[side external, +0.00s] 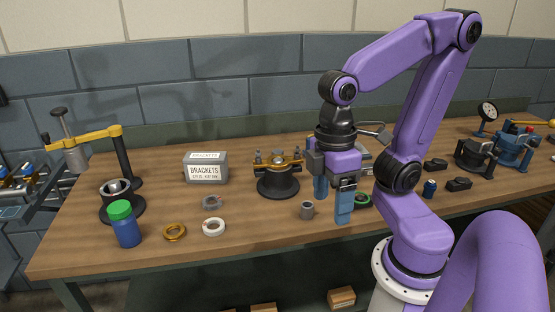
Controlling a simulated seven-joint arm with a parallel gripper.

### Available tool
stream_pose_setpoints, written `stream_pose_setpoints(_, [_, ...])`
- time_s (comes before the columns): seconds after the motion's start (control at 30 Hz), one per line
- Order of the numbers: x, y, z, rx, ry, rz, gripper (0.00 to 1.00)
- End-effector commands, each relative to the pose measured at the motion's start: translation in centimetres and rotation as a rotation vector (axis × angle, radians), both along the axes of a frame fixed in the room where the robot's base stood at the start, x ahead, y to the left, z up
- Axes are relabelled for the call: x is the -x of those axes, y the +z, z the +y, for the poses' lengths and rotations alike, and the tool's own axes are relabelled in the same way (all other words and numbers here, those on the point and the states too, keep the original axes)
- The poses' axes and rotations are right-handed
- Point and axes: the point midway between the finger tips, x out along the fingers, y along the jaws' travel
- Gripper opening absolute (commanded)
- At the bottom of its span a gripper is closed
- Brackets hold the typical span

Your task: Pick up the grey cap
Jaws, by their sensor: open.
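A small grey cylindrical piece (307,210), which looks like the grey cap, stands on the wooden bench just left of my gripper. Its top looks dark, perhaps hollow. My gripper (332,208) points down with its two blue fingers apart and nothing visible between them. The fingertips are low, near the bench top; I cannot tell their exact height. The nearer finger is to the right of the grey piece, and the farther finger is behind it. A flatter grey ring-like part (212,202) lies farther left.
A dark round fixture (278,182) with a brass-coloured bar stands behind and left of the grey piece. A white ring (213,228), a brass ring (174,233), a green-lidded blue jar (125,224) and a brackets box (206,168) are left. A green ring (362,200) lies right of my fingers.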

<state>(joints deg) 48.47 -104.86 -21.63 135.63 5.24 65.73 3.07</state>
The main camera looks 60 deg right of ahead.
Motion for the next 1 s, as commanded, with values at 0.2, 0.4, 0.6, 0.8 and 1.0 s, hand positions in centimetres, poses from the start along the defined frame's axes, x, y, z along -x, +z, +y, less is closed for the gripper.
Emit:
stream_pose_setpoints(0.2, [-1.9,-0.5,0.3,-0.042,-0.328,0.127,0.77])
stream_pose_setpoints(0.4, [-5.0,-0.7,0.5,-0.121,-0.73,0.276,0.77])
stream_pose_setpoints(0.6, [-9.2,-0.5,-0.1,-0.231,-1.144,0.421,0.77])
stream_pose_setpoints(0.8, [-14.2,-0.3,-2.3,-0.376,-1.555,0.558,0.77])
stream_pose_setpoints(1.0, [-19.2,0.1,-6.6,-0.564,-1.954,0.692,0.77])
